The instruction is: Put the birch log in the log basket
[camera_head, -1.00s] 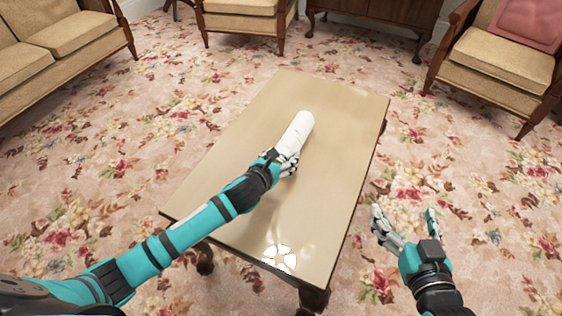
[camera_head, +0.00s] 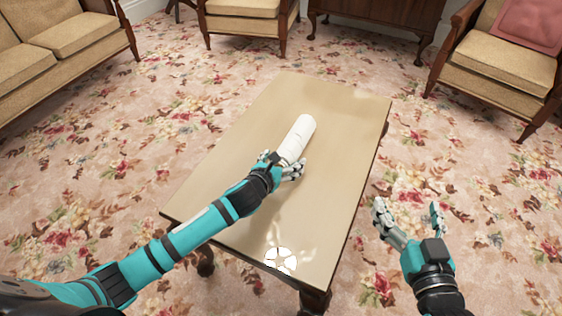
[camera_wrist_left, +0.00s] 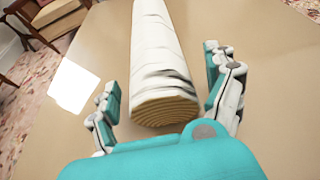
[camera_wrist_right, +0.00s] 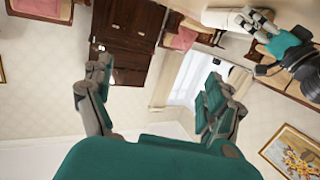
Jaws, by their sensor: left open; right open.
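The birch log (camera_head: 297,140) is white and lies on the table (camera_head: 230,170). My left gripper (camera_head: 282,166) is at the log's near end. In the left wrist view the log (camera_wrist_left: 160,60) shows its cut end between the two open fingers (camera_wrist_left: 165,95), with a gap on each side. My right gripper (camera_head: 412,218) is open and empty, off the table's right side. In the right wrist view its fingers (camera_wrist_right: 155,100) have nothing between them. No log basket shows in any view.
A sofa (camera_head: 60,40) stands at the far left and armchairs (camera_head: 495,70) stand behind the table. A dark wooden cabinet (camera_head: 370,15) is at the back. The tabletop around the log is clear. Flowered carpet (camera_head: 110,160) surrounds the table.

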